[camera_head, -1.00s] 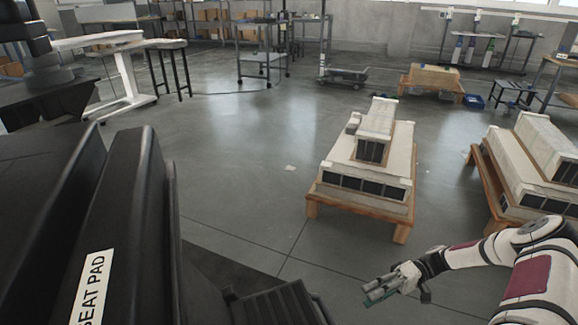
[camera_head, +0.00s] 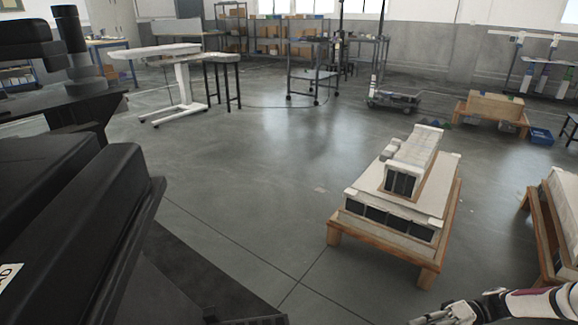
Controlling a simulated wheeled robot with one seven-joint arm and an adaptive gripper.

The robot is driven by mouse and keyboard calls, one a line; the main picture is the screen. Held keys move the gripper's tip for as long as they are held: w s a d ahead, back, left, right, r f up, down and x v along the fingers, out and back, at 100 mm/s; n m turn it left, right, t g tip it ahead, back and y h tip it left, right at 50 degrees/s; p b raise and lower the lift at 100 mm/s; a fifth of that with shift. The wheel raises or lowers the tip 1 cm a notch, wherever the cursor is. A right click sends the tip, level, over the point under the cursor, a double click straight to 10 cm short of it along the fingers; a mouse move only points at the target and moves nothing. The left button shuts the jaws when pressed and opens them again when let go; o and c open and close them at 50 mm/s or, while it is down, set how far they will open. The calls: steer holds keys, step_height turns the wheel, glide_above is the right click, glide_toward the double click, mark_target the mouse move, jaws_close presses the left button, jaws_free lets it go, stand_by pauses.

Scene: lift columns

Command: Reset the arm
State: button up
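My arm (camera_head: 545,303) shows at the bottom right edge of the head view, white with dark joints. My gripper (camera_head: 440,316) is at the bottom edge, partly cut off by the frame. Its fingers point left, and I cannot tell whether they are open or shut. No held object shows in what is visible. The gripper is over the floor, in front of the nearer wooden platform and apart from it in the picture.
A wooden platform (camera_head: 438,262) carries stacked white column parts (camera_head: 413,160); a second loaded platform (camera_head: 541,235) is at the right edge. Black padded equipment (camera_head: 90,220) fills the left. A white table (camera_head: 175,50) and shelves stand behind. The middle floor is clear.

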steer(key=s+a+r+g+h+p, duration=0.15)
steer(key=r+h+p, duration=0.35)
steer(key=r, duration=1)
steer(key=a+r+h+p, duration=0.35)
steer(key=r+p, duration=0.35)
steer(key=r, duration=0.9)
steer(key=a+r+g+h+p, duration=0.1)
steer(key=r+h+p, duration=0.4)
steer(key=r, duration=1)
steer(key=s+a+r+t+p, duration=0.3)
steer(key=s+r+p, duration=0.2)
steer(key=s+r, duration=0.2)
steer(key=s+a+r+m+t+h+p, duration=0.1)
steer(key=s+a+r+t+p, duration=0.2)
steer(key=r, duration=0.9)
steer(key=s+a+r+t+h+p, duration=0.1)
steer(key=s+a+r+t+p, duration=0.2)
steer(key=s+r+p, duration=0.6)
steer(key=s+r, duration=0.1)
steer(key=s, duration=0.2)
steer(key=shift+s+r+m, duration=0.15)
steer(key=shift+s+m, duration=0.1)
steer(key=shift+m, duration=0.05)
steer(key=shift+h, duration=0.25)
steer(key=shift+c, duration=0.6)
